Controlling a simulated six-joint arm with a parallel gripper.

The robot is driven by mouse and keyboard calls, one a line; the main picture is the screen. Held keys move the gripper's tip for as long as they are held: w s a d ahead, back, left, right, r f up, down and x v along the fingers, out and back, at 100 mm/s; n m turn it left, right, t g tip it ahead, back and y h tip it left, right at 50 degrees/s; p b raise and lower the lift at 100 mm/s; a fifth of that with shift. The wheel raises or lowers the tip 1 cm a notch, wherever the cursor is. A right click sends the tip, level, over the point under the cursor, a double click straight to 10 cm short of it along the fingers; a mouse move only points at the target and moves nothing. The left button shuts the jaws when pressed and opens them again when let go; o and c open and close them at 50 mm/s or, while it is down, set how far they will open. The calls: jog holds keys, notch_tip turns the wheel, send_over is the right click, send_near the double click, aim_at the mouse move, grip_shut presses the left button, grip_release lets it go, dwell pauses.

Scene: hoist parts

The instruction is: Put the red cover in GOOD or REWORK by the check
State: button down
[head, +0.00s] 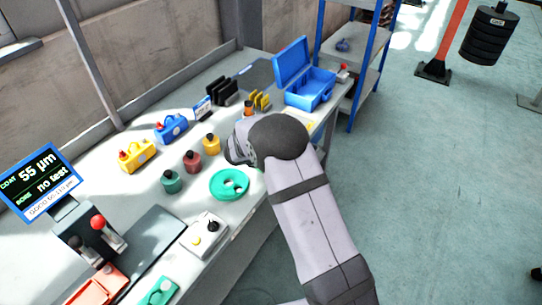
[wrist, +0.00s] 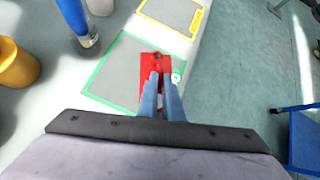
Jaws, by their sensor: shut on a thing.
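The red cover (wrist: 155,66) shows in the wrist view as a flat red piece with a small hole or knob near its far end. My gripper (wrist: 159,80) has its two blue fingers shut on it. The cover is over the green-framed grey pad (wrist: 112,72); I cannot tell whether it touches the pad. A yellow-framed pad (wrist: 172,12) lies beyond it, with a yellow label at its right edge. In the head view my arm hides the cover and fingers. The display (head: 40,182) reads COAT 55 µm and BORE no test; its bottom line, starting GOOD, is too small to read surely.
A green round holder (head: 229,184), small coloured pots (head: 193,161), and yellow (head: 137,155) and blue (head: 170,128) hoist bodies stand on the bench. An open blue case (head: 308,88) is at the far end. A yellow cylinder (wrist: 16,66) is left of the green-framed pad.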

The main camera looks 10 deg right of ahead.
notch_tip(320, 180, up, 10)
dwell(0.6)
